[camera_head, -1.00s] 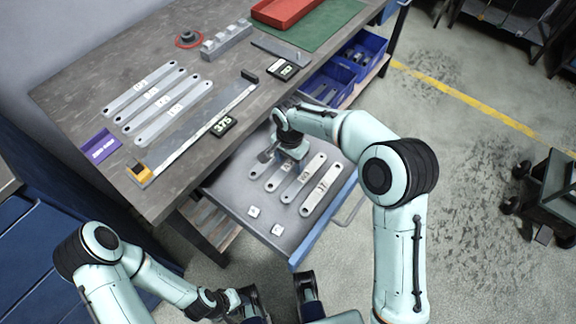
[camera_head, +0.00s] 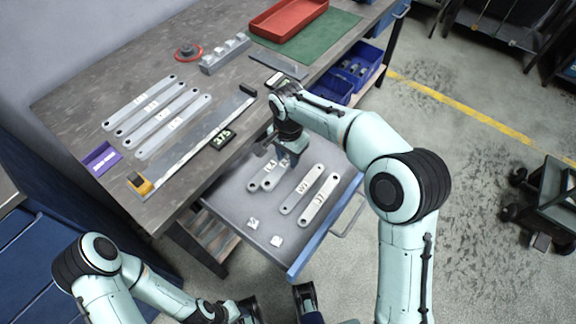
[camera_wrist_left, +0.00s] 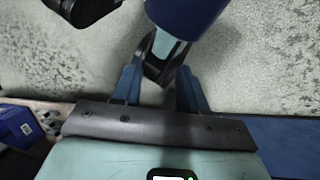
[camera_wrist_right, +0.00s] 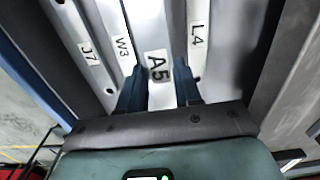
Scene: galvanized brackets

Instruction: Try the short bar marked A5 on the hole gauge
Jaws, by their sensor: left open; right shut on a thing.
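The short bar marked A5 (camera_wrist_right: 156,67) is between the fingers of my right gripper (camera_wrist_right: 159,88), which is shut on it. In the head view my right gripper (camera_head: 290,158) is over the open drawer, and the A5 bar (camera_head: 270,180) overlaps the L4 bar (camera_head: 256,182). The gripper hides part of both. The W3 bar (camera_head: 301,189) and the J7 bar (camera_head: 319,200) lie in the drawer to the right. A grey block with raised pegs (camera_head: 226,54), seemingly the hole gauge, stands at the back of the bench. My left gripper (camera_wrist_left: 158,88) is open and empty, low over the floor.
The drawer (camera_head: 240,222) also holds two small labelled pieces (camera_head: 265,231).

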